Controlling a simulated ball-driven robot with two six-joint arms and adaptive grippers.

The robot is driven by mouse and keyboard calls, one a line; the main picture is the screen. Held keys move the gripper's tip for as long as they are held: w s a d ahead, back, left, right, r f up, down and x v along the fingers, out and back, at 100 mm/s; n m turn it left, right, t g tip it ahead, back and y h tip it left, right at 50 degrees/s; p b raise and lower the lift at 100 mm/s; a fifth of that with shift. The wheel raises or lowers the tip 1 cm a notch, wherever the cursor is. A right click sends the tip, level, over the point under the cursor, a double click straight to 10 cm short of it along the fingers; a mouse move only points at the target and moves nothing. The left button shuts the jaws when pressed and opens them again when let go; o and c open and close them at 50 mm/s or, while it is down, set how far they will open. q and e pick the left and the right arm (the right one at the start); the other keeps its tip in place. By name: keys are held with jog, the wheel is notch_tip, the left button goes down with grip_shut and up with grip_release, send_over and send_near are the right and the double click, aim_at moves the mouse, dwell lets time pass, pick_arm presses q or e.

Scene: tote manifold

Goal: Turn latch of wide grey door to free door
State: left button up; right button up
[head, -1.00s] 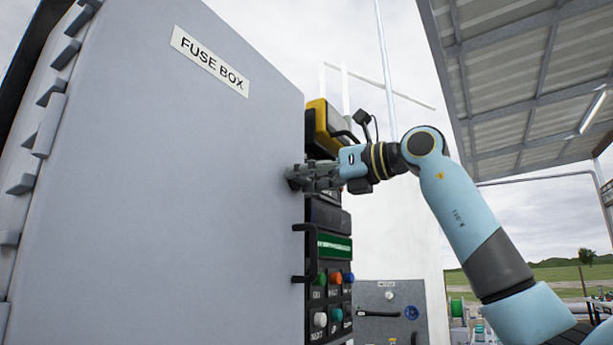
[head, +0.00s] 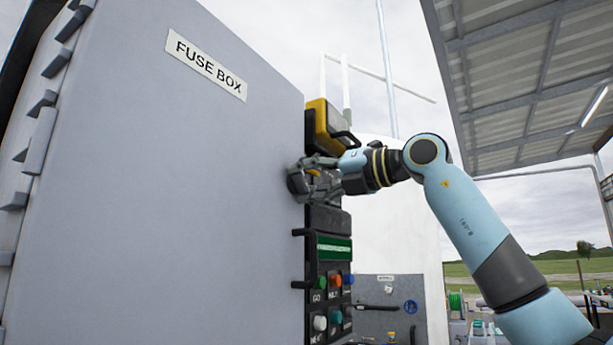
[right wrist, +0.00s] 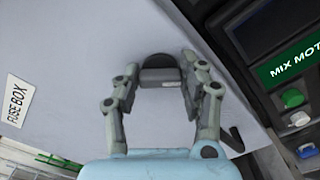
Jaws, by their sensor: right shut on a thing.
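The wide grey door (head: 170,200) bears a FUSE BOX label and fills the left half of the head view. It also shows in the right wrist view (right wrist: 80,70). Its latch (right wrist: 160,77), a dark rounded base with a grey grip bar, sits near the door's edge. My right gripper (head: 304,182) is at that edge. In the right wrist view my right gripper (right wrist: 162,84) has one finger on each side of the latch and is shut on it. In the head view the fingers partly hide the latch. My left gripper is not in view.
A black control panel (head: 334,249) with a green display and coloured buttons stands just right of the door edge. A yellow-black device (head: 326,126) is above it. Black handles (head: 302,232) stick out at the door's edge. Open air lies right of my arm.

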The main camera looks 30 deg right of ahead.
jog(key=m+p, duration=0.1)
jog(key=m, duration=0.3)
jog(key=shift+d+m, duration=0.1)
jog(key=shift+m, duration=0.3)
jog(key=m+p, duration=0.1)
jog(key=m, duration=0.3)
jog(key=shift+m+p, duration=0.3)
jog(key=shift+p, duration=0.1)
jog(key=shift+f, duration=0.1)
jog(key=o, duration=1.2)
jog(key=shift+c, duration=0.2)
jog(key=v, duration=0.7)
jog(key=shift+s, duration=0.2)
jog(key=shift+d, duration=0.1)
